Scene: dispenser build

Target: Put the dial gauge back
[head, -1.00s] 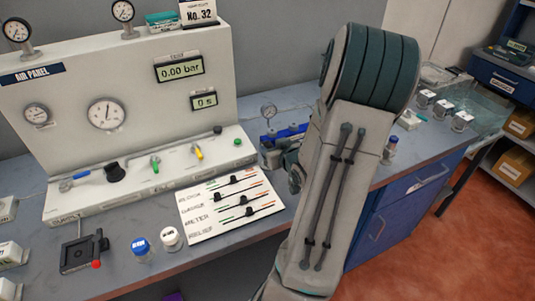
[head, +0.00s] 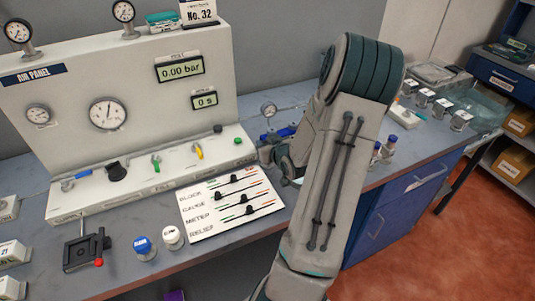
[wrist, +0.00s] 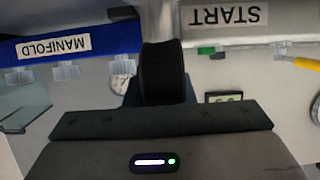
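A small round dial gauge (head: 268,110) with a white face stands above the blue manifold (head: 283,133), just left of my arm in the head view. My gripper is mostly hidden behind my arm there. In the wrist view its dark front edge (wrist: 160,120) crosses the lower part. A black rounded object (wrist: 162,72) sits directly in front of the gripper's middle. I cannot tell what it is or whether it is held. The blue MANIFOLD strip (wrist: 70,43) is upside down at left, and the START label (wrist: 225,15) is at upper right.
The air panel (head: 130,85) carries a large gauge (head: 107,114) and more gauges on top. A slider card (head: 232,203), two small jars (head: 144,248) and a black clamp (head: 86,250) lie in front.

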